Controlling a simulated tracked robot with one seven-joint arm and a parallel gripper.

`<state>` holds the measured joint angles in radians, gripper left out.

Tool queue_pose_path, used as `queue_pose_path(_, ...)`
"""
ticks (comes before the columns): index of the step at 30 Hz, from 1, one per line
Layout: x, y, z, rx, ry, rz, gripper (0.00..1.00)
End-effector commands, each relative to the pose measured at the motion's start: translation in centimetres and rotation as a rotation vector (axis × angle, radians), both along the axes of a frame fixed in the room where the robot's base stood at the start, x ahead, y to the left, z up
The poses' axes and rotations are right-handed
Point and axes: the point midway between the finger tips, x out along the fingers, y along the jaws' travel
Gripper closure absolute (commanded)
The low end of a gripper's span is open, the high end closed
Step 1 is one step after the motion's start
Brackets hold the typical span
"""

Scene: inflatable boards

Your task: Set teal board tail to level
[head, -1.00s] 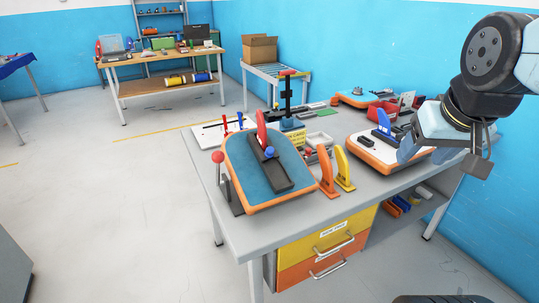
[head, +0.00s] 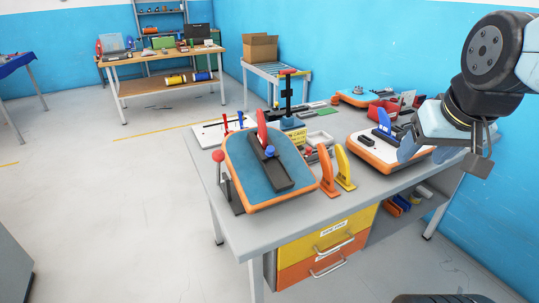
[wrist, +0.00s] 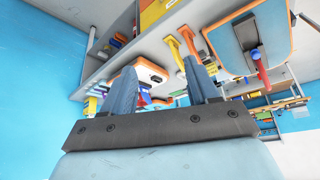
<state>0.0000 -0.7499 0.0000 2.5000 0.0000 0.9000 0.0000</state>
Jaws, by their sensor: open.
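The teal board (head: 240,160), with an orange rim, sits at the near left of the grey workbench. It looks tilted on a dark support. A dark strip (head: 285,178) runs along its top, with a red fin (head: 262,128) and a blue knob (head: 269,152). A red-ball lever (head: 218,157) stands at its left edge. I cannot tell which end is the tail. My gripper (head: 444,152) is open and empty, above the right part of the bench and well apart from the teal board. In the wrist view the open fingers (wrist: 160,66) show, with the board (wrist: 265,38) beyond.
Orange (head: 326,172) and yellow (head: 344,168) upright brackets stand just right of the teal board. A white-topped board (head: 368,148) with a blue fin lies below my gripper. A black post (head: 286,97) stands behind. Drawers (head: 330,240) are under the bench. Floor at left is open.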

Motion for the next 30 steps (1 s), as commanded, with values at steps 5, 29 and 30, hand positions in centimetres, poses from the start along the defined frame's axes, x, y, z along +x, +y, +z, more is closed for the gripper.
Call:
queue_pose_path(5, 0.0, 0.0, 0.0, 0.000, 0.000, 0.000, 0.41)
queue_pose_path(29, 3.2, 9.8, -6.0, 0.471, 0.532, -0.180, 0.43)
queue_pose_path(30, 3.4, 10.6, -6.3, 0.505, 0.574, -0.197, 0.43)
